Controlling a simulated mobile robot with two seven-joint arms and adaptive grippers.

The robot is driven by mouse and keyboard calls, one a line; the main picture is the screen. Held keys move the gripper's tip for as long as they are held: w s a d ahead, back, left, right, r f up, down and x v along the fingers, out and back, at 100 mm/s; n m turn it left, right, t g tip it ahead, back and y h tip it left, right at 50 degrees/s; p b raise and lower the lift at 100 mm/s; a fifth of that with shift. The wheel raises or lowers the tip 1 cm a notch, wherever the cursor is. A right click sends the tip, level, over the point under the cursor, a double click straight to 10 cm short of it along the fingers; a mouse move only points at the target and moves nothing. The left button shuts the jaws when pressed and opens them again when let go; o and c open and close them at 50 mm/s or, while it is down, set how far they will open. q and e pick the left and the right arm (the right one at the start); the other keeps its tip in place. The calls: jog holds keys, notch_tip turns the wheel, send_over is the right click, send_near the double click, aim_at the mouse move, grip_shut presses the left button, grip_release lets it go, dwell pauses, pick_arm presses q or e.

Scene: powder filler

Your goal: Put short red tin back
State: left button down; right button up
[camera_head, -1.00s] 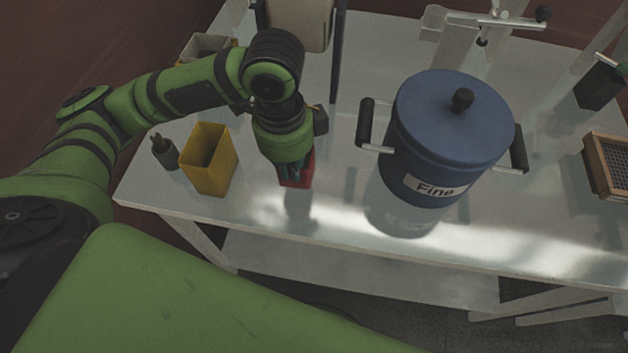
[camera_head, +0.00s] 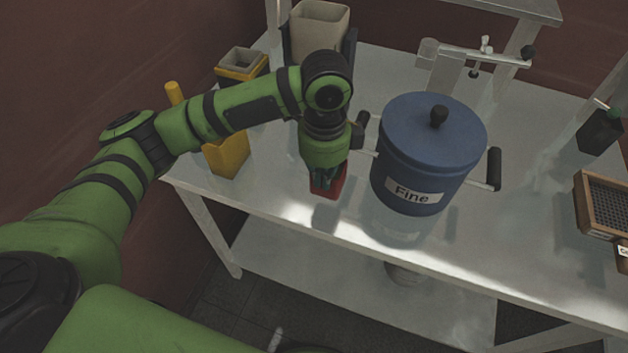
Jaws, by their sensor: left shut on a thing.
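The short red tin (camera_head: 335,187) is near the front edge of the white table, just left of the blue pot. My left gripper (camera_head: 327,178) points down over it and is shut on it. The gripper and wrist hide much of the tin, and I cannot tell whether it touches the table. My right gripper is not in view.
A blue lidded pot marked "Fine" (camera_head: 428,160) stands close right of my left gripper. A yellow tin (camera_head: 229,157) stands to the left, partly behind my arm. A beige container (camera_head: 318,30) is behind.

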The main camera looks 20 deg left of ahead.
pick_arm(q)
jog(key=shift+w+a+f, duration=0.35)
jog(key=shift+a, duration=0.3)
jog(key=shift+w+a+f, duration=0.3)
jog(key=shift+a+f, duration=0.05)
jog(key=shift+f, duration=0.1)
notch_tip(320, 180, down, 3)
jog(key=shift+f+p, duration=0.1)
jog(key=shift+p, duration=0.75)
jog(key=shift+f, duration=0.4)
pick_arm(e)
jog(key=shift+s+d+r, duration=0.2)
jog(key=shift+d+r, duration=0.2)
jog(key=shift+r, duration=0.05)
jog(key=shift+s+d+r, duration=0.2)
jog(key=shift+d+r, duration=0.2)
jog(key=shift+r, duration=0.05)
pick_arm(q)
jog(key=c, duration=1.4)
grip_release()
jog(key=shift+f, duration=0.1)
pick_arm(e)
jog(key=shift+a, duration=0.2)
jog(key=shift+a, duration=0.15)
